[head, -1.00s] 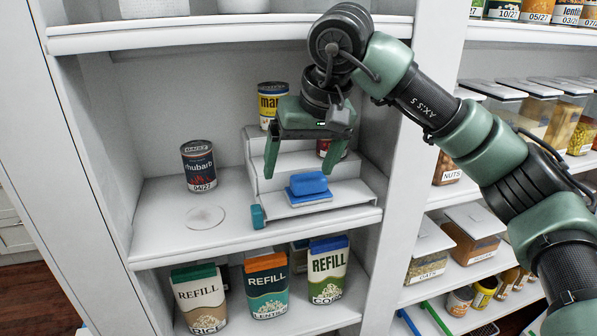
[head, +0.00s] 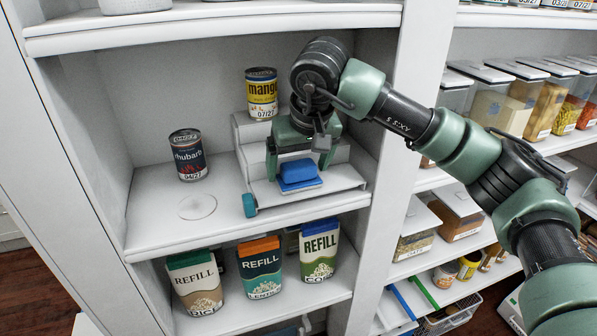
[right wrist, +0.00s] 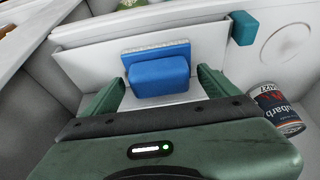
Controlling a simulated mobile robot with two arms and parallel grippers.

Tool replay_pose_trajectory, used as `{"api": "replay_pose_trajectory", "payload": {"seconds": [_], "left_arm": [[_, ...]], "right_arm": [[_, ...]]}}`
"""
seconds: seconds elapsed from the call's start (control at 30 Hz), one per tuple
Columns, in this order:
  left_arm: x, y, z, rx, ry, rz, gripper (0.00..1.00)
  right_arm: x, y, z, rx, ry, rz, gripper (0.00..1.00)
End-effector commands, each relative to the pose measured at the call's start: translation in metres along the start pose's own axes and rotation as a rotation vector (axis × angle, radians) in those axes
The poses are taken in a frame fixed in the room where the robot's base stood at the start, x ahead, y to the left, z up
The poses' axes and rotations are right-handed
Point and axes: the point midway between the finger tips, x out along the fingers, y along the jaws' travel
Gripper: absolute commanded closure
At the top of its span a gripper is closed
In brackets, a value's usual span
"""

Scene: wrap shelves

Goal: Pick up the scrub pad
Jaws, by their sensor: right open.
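The scrub pad (head: 298,173) is a blue block-like grip on a flatter blue base, lying on the lowest step of a white stepped rack (head: 345,178). In the right wrist view the scrub pad (right wrist: 158,76) sits just ahead of the jaws, roughly centred between them. My right gripper (head: 297,172) is open, with one green finger on each side of the pad; in the wrist view its fingertips (right wrist: 160,82) show no contact with it. My left gripper is not in view.
A rhubarb can (head: 188,155) stands left of the rack, by a flat round disc (head: 197,206). A mango can (head: 262,93) stands on the rack's upper step. A teal block (head: 249,205) is at the rack's front left corner. Refill packs (head: 260,268) fill the shelf below.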

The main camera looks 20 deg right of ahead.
Motion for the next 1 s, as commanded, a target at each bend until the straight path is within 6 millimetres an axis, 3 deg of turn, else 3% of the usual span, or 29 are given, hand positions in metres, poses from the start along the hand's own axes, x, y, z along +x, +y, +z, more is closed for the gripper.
{"api": "replay_pose_trajectory", "payload": {"seconds": [0.07,0.2,0.27,0.57,0.73,1.0], "left_arm": [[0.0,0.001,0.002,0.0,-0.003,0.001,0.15],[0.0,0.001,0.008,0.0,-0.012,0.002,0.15],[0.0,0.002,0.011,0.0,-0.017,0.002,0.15],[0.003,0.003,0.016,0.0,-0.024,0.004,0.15],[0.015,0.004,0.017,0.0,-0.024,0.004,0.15],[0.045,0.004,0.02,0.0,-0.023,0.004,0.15]], "right_arm": [[0.0,0.0,0.0,0.0,0.0,0.0,0.11],[0.0,0.0,0.0,0.0,0.0,0.0,0.5],[0.0,0.0,0.0,0.0,0.0,0.0,0.64],[-0.002,0.0,-0.001,0.001,0.001,0.0,0.65],[-0.013,-0.001,-0.006,0.001,0.003,-0.001,0.65],[-0.035,0.0,0.058,-0.005,0.006,0.0,0.65]]}}
